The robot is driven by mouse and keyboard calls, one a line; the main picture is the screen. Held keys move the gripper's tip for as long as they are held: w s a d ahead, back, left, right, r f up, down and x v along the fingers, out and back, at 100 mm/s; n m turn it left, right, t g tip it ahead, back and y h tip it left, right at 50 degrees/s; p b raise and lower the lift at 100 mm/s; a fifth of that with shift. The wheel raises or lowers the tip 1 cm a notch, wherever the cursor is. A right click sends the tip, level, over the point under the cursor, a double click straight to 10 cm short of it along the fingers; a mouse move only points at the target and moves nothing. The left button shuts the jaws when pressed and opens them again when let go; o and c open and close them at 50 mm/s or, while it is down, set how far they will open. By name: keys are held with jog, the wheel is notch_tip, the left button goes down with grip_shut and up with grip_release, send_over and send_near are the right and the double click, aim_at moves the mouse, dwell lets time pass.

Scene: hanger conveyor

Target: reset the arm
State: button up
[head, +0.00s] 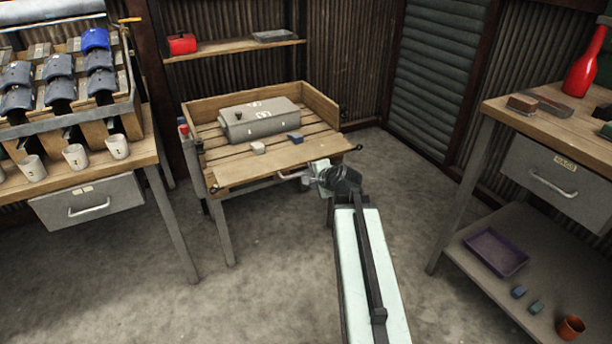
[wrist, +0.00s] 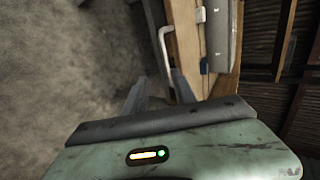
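My gripper (head: 313,176) is at the front edge of the wooden slatted table (head: 235,178), close to a pale bar handle (head: 288,178) below that edge. In the wrist view my gripper (wrist: 158,82) shows two grey fingers spread apart with nothing between them. The handle (wrist: 163,45) appears there just beyond the fingers, beside the table's wooden edge (wrist: 186,45). I cannot tell whether a finger touches the handle. My arm reaches forward from the bottom of the head view.
A grey metal box (head: 260,122), a pale block (head: 258,148) and a blue block (head: 294,137) sit on the table. A workbench with cups (head: 75,156) stands left; another bench (head: 550,120) stands right. The concrete floor between is clear.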

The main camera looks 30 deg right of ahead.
jog(key=a+f+n+g+y, duration=0.1)
jog(key=a+f+n, duration=0.15)
jog(key=a, duration=0.85)
jog(key=a+f+n+g+y, duration=0.15)
jog(key=a+n, duration=0.25)
jog(key=a, duration=0.7)
jog(key=s+a+f+n+g, duration=0.4)
jog(key=s+a+n, duration=0.1)
jog(key=s, duration=0.1)
jog(key=s+d+f+n+g+h, duration=0.25)
jog(key=s+n+g, duration=0.3)
jog(key=s, duration=0.45)
notch_tip(320, 180, up, 32)
jog(key=p, duration=3.1)
jog(key=shift+d+f+n+t, duration=0.25)
jog(key=shift+d+n+t, duration=0.1)
jog(key=shift+n+t, duration=0.05)
